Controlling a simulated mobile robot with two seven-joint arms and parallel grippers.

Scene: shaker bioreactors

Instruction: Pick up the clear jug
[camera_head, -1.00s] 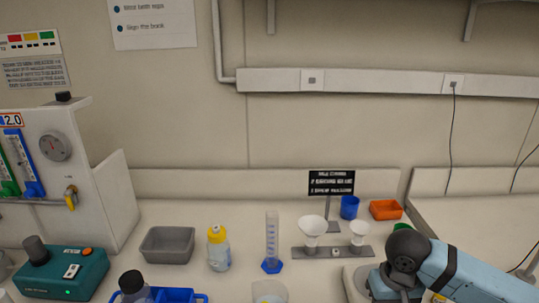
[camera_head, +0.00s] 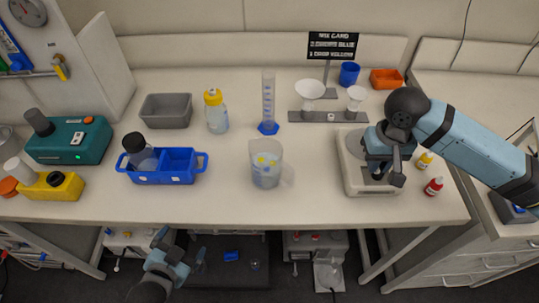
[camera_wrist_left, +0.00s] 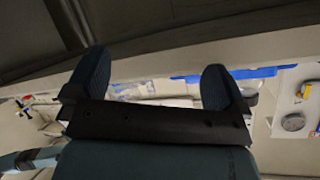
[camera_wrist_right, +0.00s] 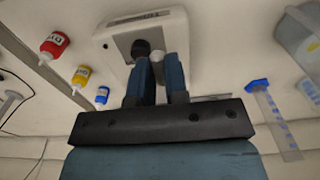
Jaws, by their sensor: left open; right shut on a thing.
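The clear jug (camera_head: 266,165) stands upright on the bench near its front middle, with yellow marks on its side and a handle at the right. Part of it shows at the top right of the right wrist view (camera_wrist_right: 298,38). My right gripper (camera_head: 378,172) is to the jug's right, over a white bench device (camera_head: 354,178). It is shut on a small pale thing (camera_wrist_right: 174,66), mostly hidden between the fingers. My left gripper (camera_head: 182,250) is open and empty, low in front of the bench edge, apart from the jug.
A blue two-part carrier (camera_head: 178,178) with a dark-capped bottle (camera_head: 141,157) stands left of the jug. A graduated cylinder (camera_head: 268,100) and a yellow-capped bottle (camera_head: 216,112) stand behind. Red (camera_head: 433,187) and yellow (camera_head: 424,160) small bottles stand right. Bench around the jug is clear.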

